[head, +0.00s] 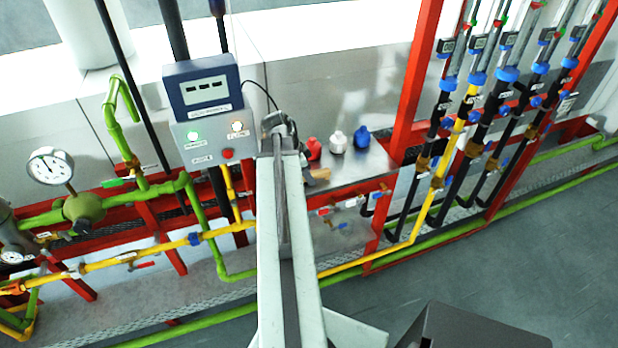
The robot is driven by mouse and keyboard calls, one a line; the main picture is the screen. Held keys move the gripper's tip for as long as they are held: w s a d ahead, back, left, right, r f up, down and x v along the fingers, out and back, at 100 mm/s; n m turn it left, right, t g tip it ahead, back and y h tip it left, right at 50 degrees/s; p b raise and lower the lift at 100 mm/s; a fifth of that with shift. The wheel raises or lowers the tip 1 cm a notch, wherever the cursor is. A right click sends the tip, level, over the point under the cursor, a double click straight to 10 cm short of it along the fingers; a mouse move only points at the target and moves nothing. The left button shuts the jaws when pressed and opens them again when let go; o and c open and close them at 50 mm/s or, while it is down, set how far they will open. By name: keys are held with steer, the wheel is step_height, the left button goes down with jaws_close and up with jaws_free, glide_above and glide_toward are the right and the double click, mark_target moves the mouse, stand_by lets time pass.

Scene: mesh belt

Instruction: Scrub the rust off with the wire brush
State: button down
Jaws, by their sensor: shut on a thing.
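My arm reaches up the middle of the view and hides most of my gripper (304,161). Only a small dark part of it shows at the arm's right side, near the far end. A tan piece (317,178), which looks like the wire brush's wooden handle, sticks out to the right there, over the metal shelf. My gripper is shut on it. The bristles are hidden, and I cannot tell whether they touch anything. I cannot make out a clear rust patch; it may be behind my arm.
A grey control box (205,110) stands left of my arm. Red (314,149), white (337,142) and blue (361,138) bottles stand on the metal shelf (372,165). Green and yellow pipes (150,260) and a gauge (50,166) are left. Red frames with upright pipes (490,110) are right. Floor (500,275) is open lower right.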

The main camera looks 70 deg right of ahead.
mark_target(317, 172)
steer(key=shift+d, duration=0.1)
steer(key=shift+s+d, duration=1.15)
steer(key=shift+s+d+f, duration=0.15)
steer(key=shift+s+d, duration=1.15)
steer(key=shift+s, duration=0.15)
steer(key=shift+d, duration=0.1)
steer(key=shift+w+a, duration=1.4)
steer(key=shift+a, duration=0.1)
steer(key=shift+w+a, duration=1.2)
steer(key=shift+w, duration=0.1)
